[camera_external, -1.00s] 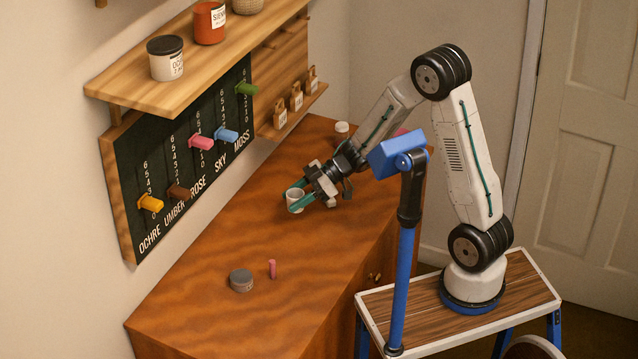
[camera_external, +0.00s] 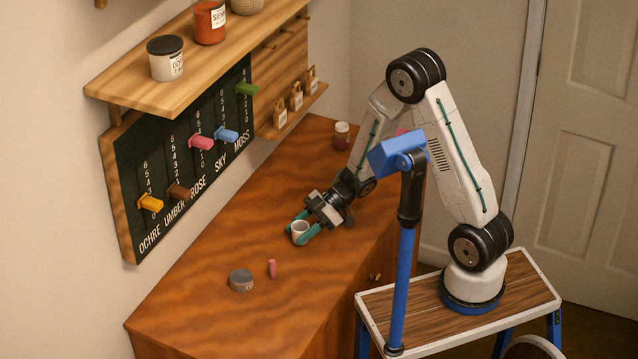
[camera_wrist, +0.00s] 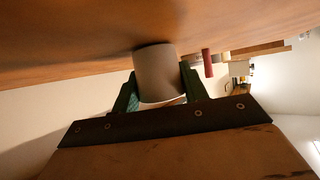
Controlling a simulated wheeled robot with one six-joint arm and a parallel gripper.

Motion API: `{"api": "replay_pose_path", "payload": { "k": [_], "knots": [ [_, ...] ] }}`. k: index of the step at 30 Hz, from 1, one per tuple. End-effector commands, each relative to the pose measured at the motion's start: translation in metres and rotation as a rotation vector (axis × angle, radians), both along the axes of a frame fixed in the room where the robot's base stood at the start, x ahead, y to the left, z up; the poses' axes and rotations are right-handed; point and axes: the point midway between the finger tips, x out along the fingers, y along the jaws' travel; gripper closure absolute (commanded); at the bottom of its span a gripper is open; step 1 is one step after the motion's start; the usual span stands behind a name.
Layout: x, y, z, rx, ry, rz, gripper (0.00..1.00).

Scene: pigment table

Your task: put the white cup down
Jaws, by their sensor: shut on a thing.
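The white cup (camera_external: 300,229) is upright between the green fingers of my gripper (camera_external: 304,233), which is shut on it. The cup is close above or on the brown cabinet top (camera_external: 215,285); I cannot tell whether its base touches. In the wrist view the cup (camera_wrist: 157,74) shows grey in shade, with a finger of my gripper (camera_wrist: 158,90) on each side.
A red jar with a white lid (camera_external: 341,136) stands at the back. A slider board (camera_external: 188,150) hangs on the left wall. The wood around the cup is clear.

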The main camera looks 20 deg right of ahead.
Motion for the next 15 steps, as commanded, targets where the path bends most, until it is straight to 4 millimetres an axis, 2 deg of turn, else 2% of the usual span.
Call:
{"api": "replay_pose_path", "payload": {
  "k": [6,7,9,15],
  "knots": [
    [0.0,0.0,-0.0032,0.0,0.0,0.0,0.79],
    [0.0001,0.0,-0.0026,0.0,-0.001,0.0,0.48],
    [0.0,0.0,-0.0024,0.0,-0.001,0.0,0.35],
    [0.0,0.0,-0.0025,0.0,0.0,0.0,0.35]
  ]
}}
